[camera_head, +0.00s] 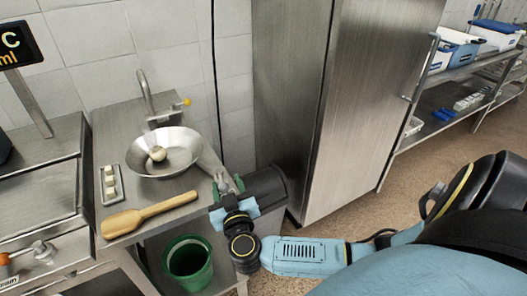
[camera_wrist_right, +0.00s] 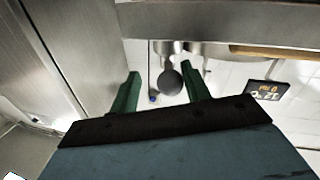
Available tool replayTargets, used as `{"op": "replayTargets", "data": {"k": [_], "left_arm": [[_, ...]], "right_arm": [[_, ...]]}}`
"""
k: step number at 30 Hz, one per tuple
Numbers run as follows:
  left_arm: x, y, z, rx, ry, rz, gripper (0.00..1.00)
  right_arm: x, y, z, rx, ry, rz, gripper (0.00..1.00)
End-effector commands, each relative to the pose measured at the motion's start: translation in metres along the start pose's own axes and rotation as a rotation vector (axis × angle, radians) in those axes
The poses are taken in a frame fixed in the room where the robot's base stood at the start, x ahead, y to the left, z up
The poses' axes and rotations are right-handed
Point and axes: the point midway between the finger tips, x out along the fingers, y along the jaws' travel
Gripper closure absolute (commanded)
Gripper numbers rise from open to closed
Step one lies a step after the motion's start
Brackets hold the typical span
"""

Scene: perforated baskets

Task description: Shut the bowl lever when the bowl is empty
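The wide metal bowl (camera_head: 178,147) sits on the steel counter in the head view. One small pale round item (camera_head: 157,154) lies inside it, so the bowl is not empty. My right gripper (camera_head: 227,186) is just right of and below the bowl at the counter's edge. In the right wrist view its two green fingers (camera_wrist_right: 160,82) are apart. A dark round knob (camera_wrist_right: 172,82), apparently the bowl lever's end, shows between them with gaps on both sides. I cannot tell its depth. My left gripper is not in view.
A wooden spoon or paddle (camera_head: 150,214) and a small tray with pale pieces (camera_head: 110,184) lie on the counter. A green bucket (camera_head: 188,266) stands below. A tap (camera_head: 147,95) is behind the bowl. A tall steel cabinet (camera_head: 345,100) stands to the right.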

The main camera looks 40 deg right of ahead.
Motion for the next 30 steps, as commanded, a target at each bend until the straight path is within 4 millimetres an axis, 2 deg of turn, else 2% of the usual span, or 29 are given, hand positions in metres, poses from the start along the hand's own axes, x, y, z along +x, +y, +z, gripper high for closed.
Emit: {"op": "replayTargets", "data": {"k": [1,3,19,26,30], "left_arm": [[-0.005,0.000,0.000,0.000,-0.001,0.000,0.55],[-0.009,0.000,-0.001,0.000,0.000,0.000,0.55],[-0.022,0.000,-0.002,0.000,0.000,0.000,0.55],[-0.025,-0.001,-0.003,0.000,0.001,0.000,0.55],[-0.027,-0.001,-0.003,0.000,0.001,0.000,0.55]], "right_arm": [[-0.015,-0.002,0.001,0.002,-0.009,-0.003,0.54],[-0.029,-0.001,-0.001,0.002,-0.009,-0.002,0.54],[-0.136,-0.001,-0.001,0.002,-0.007,0.001,0.54],[-0.121,-0.023,0.021,-0.007,0.114,-0.132,0.54],[-0.120,-0.037,0.044,-0.025,0.131,-0.232,0.54]]}}
